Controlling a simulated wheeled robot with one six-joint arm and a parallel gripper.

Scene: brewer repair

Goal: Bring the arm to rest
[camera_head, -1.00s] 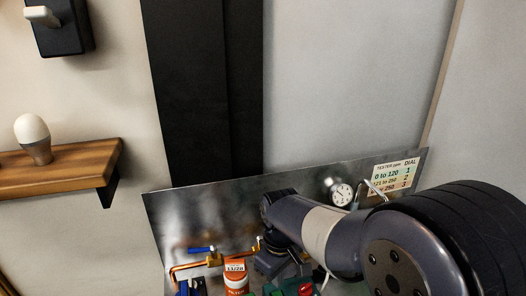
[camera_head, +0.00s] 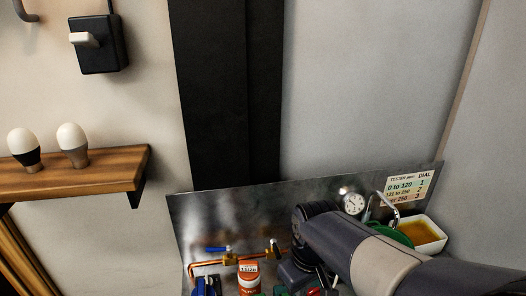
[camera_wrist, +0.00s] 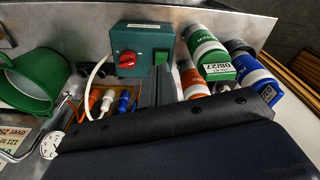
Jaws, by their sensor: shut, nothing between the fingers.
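My arm reaches in from the lower right of the head view, its forearm low over the bench and its far joint near the steel backsplash (camera_head: 215,225). My gripper (camera_wrist: 163,78) shows in the wrist view as dark fingers, shut and empty. It is close in front of a green control box (camera_wrist: 142,50) with a red knob and a green switch. I cannot tell whether it touches anything. In the head view the gripper is hidden or cut off.
Several filter cartridges (camera_wrist: 208,52) lie right of the box; a green mug (camera_wrist: 32,80) is left. A gauge (camera_head: 353,203), copper pipe with blue-handled valve (camera_head: 216,249), and tray of amber liquid (camera_head: 424,233) line the bench. A wooden shelf (camera_head: 110,172) holds two bulbs.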

